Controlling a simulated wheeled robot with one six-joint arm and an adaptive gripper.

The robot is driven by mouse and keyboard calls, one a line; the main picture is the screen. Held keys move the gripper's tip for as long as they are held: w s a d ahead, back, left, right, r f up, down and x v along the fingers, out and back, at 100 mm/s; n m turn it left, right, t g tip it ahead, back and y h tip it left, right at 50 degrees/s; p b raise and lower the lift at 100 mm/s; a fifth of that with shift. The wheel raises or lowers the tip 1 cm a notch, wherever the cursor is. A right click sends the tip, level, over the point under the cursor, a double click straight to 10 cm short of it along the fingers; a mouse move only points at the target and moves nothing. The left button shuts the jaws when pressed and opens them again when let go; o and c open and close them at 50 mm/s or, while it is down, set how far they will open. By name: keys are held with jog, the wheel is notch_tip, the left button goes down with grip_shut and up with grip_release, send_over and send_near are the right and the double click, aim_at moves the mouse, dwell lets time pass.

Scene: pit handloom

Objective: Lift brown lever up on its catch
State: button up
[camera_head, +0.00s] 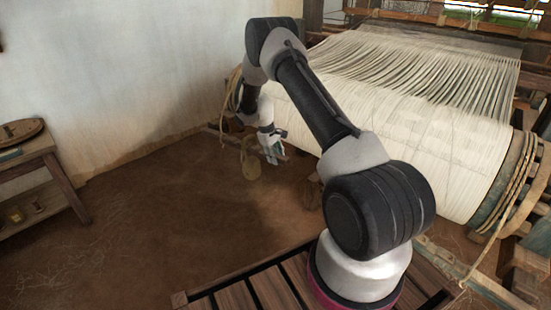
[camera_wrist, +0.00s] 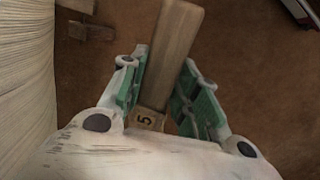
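In the head view my gripper (camera_head: 273,150) is low beside the loom's left end. A brown bar (camera_head: 222,136) there may be the lever. I cannot make out the catch.
The loom's wide cream warp roll (camera_head: 390,125) stands close right of my gripper. A round tan object (camera_head: 250,162) hangs beside the gripper. A wooden side table (camera_head: 35,160) is at far left. The brown earth floor (camera_head: 150,220) between is clear.

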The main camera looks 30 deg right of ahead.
jog(key=o, duration=0.3)
jog(key=shift+o, duration=0.2)
jog(key=v, duration=1.2)
